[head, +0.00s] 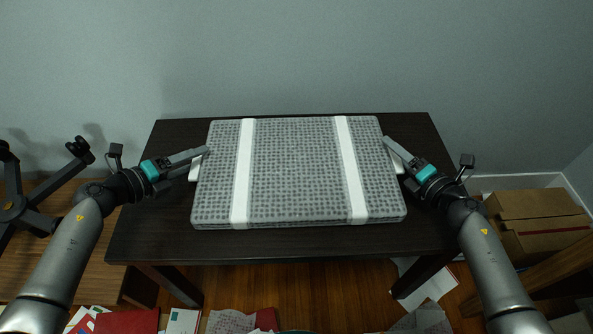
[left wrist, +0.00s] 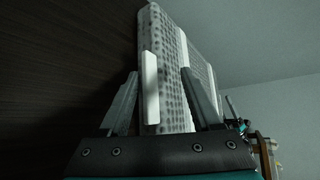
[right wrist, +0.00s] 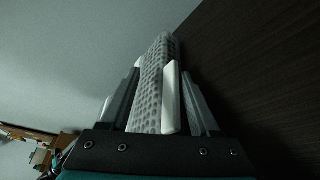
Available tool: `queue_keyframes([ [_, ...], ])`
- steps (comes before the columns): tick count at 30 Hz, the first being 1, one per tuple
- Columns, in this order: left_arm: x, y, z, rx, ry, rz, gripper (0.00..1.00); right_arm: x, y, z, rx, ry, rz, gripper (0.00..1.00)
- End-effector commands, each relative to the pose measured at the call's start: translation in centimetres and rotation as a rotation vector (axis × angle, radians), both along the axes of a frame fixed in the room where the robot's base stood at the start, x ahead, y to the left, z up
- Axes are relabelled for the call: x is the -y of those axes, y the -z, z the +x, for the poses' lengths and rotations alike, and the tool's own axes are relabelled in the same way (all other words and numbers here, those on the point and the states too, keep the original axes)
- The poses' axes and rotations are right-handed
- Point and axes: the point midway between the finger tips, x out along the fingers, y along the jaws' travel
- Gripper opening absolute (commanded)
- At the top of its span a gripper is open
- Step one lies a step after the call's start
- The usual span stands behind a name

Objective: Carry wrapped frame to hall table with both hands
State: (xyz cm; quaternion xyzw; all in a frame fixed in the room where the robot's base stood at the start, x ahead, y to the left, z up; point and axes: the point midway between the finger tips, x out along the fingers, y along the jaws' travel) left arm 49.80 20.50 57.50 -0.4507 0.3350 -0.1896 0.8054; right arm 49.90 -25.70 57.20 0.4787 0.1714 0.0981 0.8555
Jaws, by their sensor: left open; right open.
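The wrapped frame (head: 300,175) is a flat grey bubble-wrapped slab with two white bands. It lies flat on the dark hall table (head: 150,235). My left gripper (head: 200,160) is at its left edge, by a white side tab; my right gripper (head: 393,155) is at its right edge, by another white tab. In the left wrist view, the open fingers stand on either side of the frame's edge (left wrist: 160,90), with gaps. In the right wrist view, the open fingers likewise flank the frame's edge (right wrist: 150,95). Neither gripper is closed on it.
Cardboard boxes (head: 540,220) stand on the right. A lower wooden surface with a black stand (head: 20,205) is on the left. Papers and a red folder (head: 127,322) lie in front below. The tabletop around the frame is clear, with a wall behind.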

Motion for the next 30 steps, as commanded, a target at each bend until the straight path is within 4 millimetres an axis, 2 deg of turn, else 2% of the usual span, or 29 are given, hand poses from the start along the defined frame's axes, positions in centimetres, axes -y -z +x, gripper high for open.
queue_keyframes([
  [5, -0.6, -0.2, -0.4, 0.0, -0.004, 0.002, 0.65, 0.1, 0.0, 0.0, -0.001, 0.003, 0.0, 0.63],
  [21, -5.8, -3.4, -6.7, -0.003, 0.001, 0.004, 0.65, 0.2, 0.0, 0.0, -0.001, 0.004, 0.0, 0.63],
  [30, -7.2, -4.3, -8.3, 0.0, 0.0, 0.0, 0.65, 0.2, 0.1, 0.0, -0.001, 0.004, 0.0, 0.63],
])
